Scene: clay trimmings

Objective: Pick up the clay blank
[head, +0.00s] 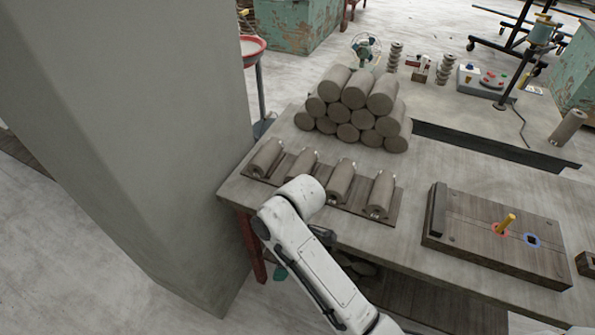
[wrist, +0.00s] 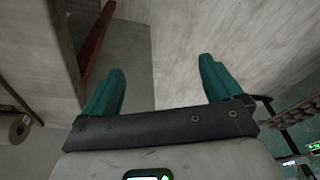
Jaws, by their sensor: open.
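Several grey-brown clay cylinders are stacked in a pile (head: 355,105) on the table. Several more lie side by side on a dark rack (head: 394,206) near the table's front left edge, and a single clay cylinder (head: 567,127) stands at the far right. I cannot tell which one is the clay blank. My gripper (wrist: 160,85) is open in the wrist view, with two teal fingers wide apart and nothing between them. In the head view a teal part of it shows low by the table's front edge, below the rack and apart from the clay; my arm hides the rest.
A large grey pillar (head: 150,130) stands close left of the table (head: 420,165). A long dark slot (head: 490,146) crosses the table top.

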